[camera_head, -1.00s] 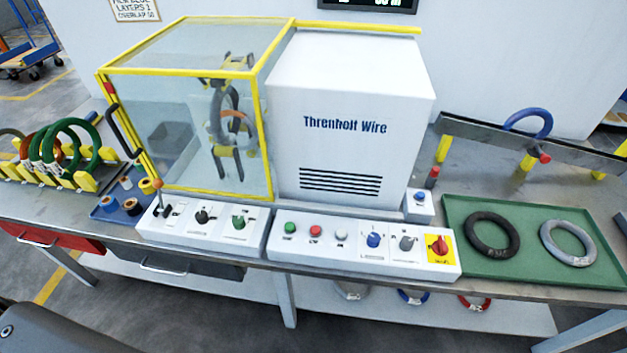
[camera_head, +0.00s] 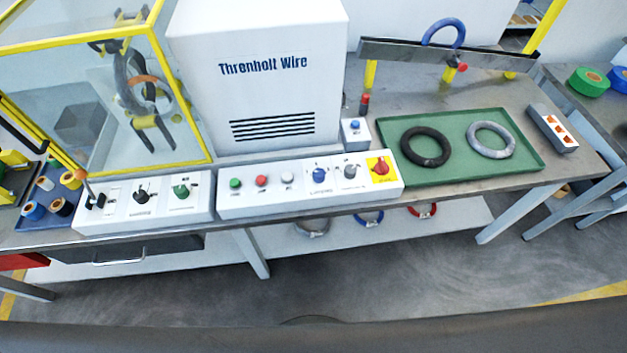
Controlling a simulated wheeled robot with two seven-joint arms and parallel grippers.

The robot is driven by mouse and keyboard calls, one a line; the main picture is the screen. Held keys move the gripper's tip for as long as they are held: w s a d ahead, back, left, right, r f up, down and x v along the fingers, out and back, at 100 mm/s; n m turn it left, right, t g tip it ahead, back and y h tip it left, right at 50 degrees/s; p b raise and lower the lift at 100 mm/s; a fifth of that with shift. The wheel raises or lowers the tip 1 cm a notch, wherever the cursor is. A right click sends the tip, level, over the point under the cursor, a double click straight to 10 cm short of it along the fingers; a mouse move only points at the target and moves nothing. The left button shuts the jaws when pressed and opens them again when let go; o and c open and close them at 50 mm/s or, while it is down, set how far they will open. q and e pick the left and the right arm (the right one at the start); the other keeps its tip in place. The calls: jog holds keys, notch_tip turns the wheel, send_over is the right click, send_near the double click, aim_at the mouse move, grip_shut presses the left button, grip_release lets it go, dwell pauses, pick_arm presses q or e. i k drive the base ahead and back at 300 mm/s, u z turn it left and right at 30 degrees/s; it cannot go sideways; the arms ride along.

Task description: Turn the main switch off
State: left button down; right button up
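The main switch is a red rotary knob (camera_head: 380,167) on a yellow plate at the right end of the white control panel (camera_head: 270,205). The panel runs along the front edge of the bench, below the white machine housing marked "Threnholt Wire" (camera_head: 262,100). The words on the yellow plate are too small to read. Left of the switch on the same panel are a grey knob (camera_head: 350,171), a blue knob (camera_head: 320,175) and white, red and green buttons. Neither of my grippers is in view.
A green tray (camera_head: 400,181) with a black coil (camera_head: 425,146) and a grey coil (camera_head: 491,139) lies right of the switch. A small white box with a blue button (camera_head: 355,133) stands behind the panel. The floor in front of the bench is clear.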

aim_at(381, 167)
jog(key=u, duration=2.6)
jog(key=k, duration=2.5)
jog(key=z, duration=2.4)
jog(key=i, duration=0.5)
jog(key=z, duration=0.05)
